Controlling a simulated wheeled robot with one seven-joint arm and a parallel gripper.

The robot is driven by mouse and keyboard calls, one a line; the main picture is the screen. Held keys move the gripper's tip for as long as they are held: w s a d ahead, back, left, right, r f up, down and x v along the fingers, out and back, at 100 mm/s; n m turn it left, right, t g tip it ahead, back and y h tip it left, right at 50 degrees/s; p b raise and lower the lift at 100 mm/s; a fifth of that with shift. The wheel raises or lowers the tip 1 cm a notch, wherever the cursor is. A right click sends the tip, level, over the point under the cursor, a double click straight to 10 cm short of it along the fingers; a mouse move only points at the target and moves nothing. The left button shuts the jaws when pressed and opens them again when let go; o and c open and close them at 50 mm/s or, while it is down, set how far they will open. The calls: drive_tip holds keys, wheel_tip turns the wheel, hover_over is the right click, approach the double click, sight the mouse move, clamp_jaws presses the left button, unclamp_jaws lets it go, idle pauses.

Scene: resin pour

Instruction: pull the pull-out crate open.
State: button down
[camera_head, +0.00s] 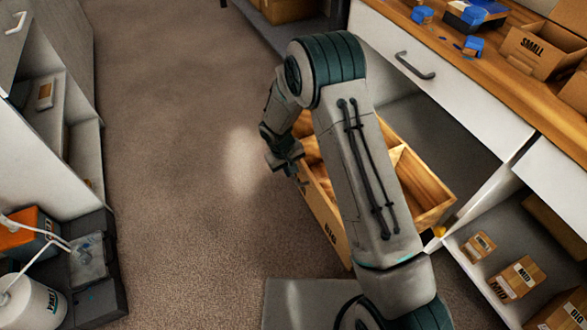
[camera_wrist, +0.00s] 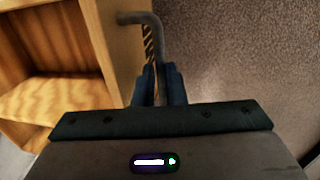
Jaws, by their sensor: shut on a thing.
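The pull-out crate (camera_head: 328,222) is a wooden box with divided compartments and a front panel marked BIG. It stands out from the opening under the white drawer, partly hidden behind my arm. In the wrist view its wooden wall (camera_wrist: 122,45) and an inner compartment show at the left. A grey bar handle (camera_wrist: 143,19) is on its front. My gripper (camera_wrist: 159,75) is shut on the handle, its fingers on either side of the bar. In the head view my gripper (camera_head: 291,168) is at the crate's front face.
A white drawer with a grey handle (camera_head: 415,66) is above the crate, under a wooden worktop (camera_head: 480,58). Shelves with small boxes (camera_head: 515,278) stand at the lower right. Carpeted floor (camera_head: 190,130) is clear left of the crate. A white container (camera_head: 30,302) is at the lower left.

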drive_tip(key=shift+s+a, duration=0.15)
drive_tip(key=shift+a, duration=0.05)
drive_tip(key=c, duration=1.5)
unclamp_jaws()
drive_tip(key=p+v, duration=0.4)
drive_tip(key=v, duration=1)
